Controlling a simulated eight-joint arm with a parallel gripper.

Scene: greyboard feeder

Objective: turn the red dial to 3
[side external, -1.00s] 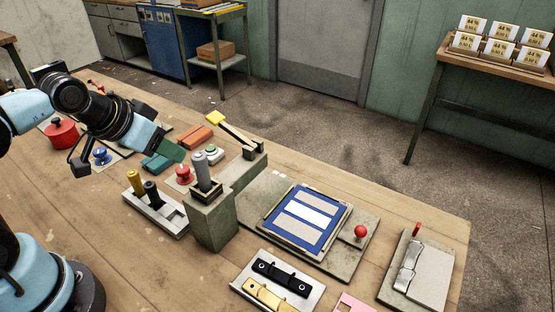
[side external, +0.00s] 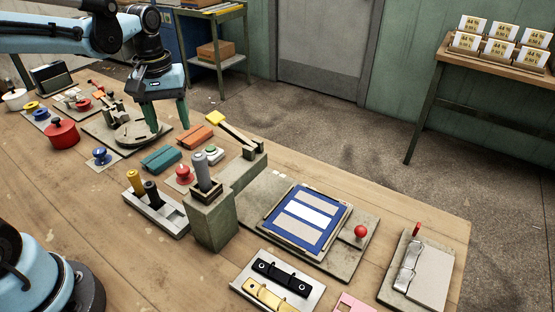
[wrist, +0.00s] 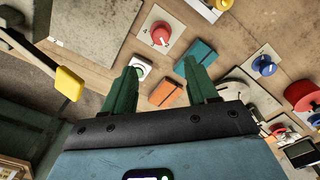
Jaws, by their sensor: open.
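The red dial (side external: 184,173) sits on a pale square plate on the bench, left of the grey block with levers. In the wrist view the red dial (wrist: 162,33) is near the top centre, with a white mark on it and small markings on its plate, too small to read surely. My gripper (side external: 167,118) is open and empty, its green fingers pointing down beyond the orange and teal blocks, apart from the dial. In the wrist view the two fingertips (wrist: 160,72) are spread, and the dial lies past them.
A blue dial (side external: 101,156) is to the left. A yellow-ended lever (side external: 214,118) and the tall grey block (side external: 213,222) stand close by.

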